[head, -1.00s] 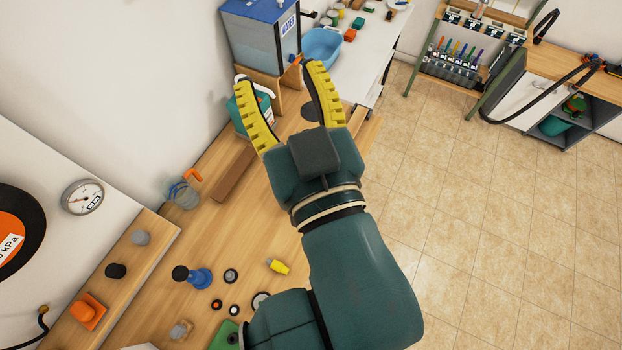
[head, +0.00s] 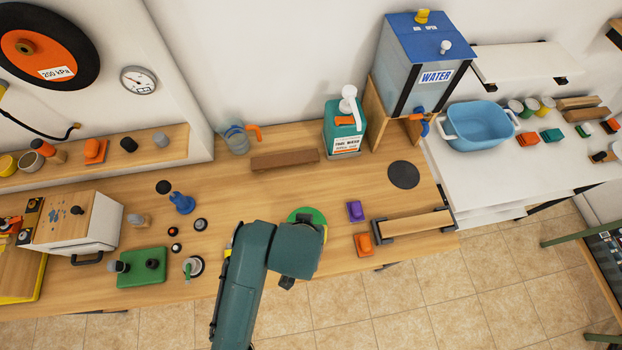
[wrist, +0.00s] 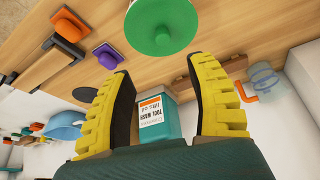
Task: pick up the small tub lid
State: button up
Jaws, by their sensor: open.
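In the head view the green disc (head: 305,214) lies on the wooden bench, partly hidden by my arm. My gripper (wrist: 164,68) is open, its two yellow ridged fingers wide apart with nothing between them. The fingers are apart from the disc. In the head view my arm hides the gripper's fingers.
A purple block (head: 355,211) and an orange block (head: 363,244) sit right of the disc. A brown bar (head: 285,160), a tool wash bottle (head: 344,130) and a clear jug (head: 235,138) stand behind. Bare bench lies behind the disc.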

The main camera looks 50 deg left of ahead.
jog(key=x, duration=0.6)
jog(key=shift+w+a+f, duration=0.15)
jog(key=shift+w+f, duration=0.05)
jog(key=x, duration=0.5)
jog(key=shift+s+a+f+p, duration=0.2)
jog(key=shift+s+f+p, duration=0.05)
jog(key=shift+p, duration=0.15)
grip_shut()
